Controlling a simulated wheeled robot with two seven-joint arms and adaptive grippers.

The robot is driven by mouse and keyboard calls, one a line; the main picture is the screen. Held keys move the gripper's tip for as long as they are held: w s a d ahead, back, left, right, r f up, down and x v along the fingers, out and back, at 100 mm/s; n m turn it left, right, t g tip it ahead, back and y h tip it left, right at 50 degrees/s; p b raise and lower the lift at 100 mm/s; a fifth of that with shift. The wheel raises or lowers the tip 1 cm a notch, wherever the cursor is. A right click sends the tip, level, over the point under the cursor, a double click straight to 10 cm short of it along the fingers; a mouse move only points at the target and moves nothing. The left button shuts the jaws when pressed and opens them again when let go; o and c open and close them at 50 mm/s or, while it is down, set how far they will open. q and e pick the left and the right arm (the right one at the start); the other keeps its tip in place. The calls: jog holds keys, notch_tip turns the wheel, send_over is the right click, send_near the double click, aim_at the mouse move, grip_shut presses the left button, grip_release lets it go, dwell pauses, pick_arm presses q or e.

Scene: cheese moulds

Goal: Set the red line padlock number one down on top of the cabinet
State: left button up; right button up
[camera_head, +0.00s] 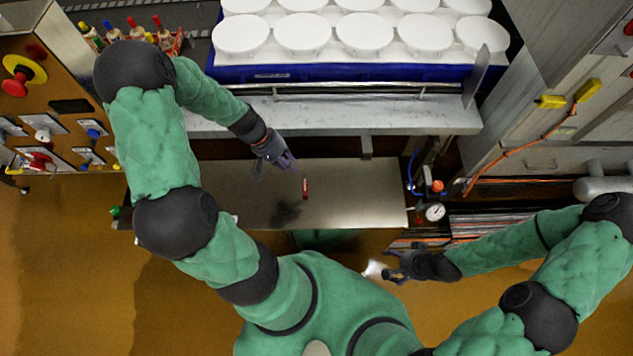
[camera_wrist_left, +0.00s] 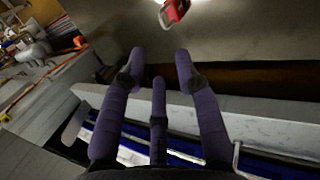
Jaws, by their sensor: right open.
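The red padlock (camera_head: 305,188) is on the grey metal top of the cabinet (camera_head: 350,205), near its middle. It also shows in the left wrist view (camera_wrist_left: 174,12) at the top edge, partly cut off, beyond my fingertips. No number on it can be read. My left gripper (camera_head: 275,167) is open and empty, just up and left of the padlock and apart from it. Its spread fingers also show in the left wrist view (camera_wrist_left: 160,60). My right gripper (camera_head: 390,273) is open, right of and below the cabinet, away from the padlock.
A metal ledge (camera_head: 340,117) and a blue tray (camera_head: 300,73) of white round moulds (camera_head: 304,35) lie behind the cabinet. A pressure gauge (camera_head: 434,212) stands at its right end. A control panel (camera_head: 60,100) is at the left. The cabinet top is otherwise clear.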

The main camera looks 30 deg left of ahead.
pick_arm(q)
jog(key=s+d+f+m, duration=0.1)
jog(key=s+d+f, duration=0.1)
jog(key=d+f, duration=0.2)
jog(key=s+d+f+m+g, duration=0.1)
jog(key=d+f, duration=0.4)
jog(key=d, duration=0.6)
jog(key=s+d+f+m, duration=0.3)
jog(key=s+d+f, duration=0.1)
jog(key=d, duration=0.4)
jog(key=shift+f+g+y, duration=0.2)
jog(key=shift+g+y, duration=0.1)
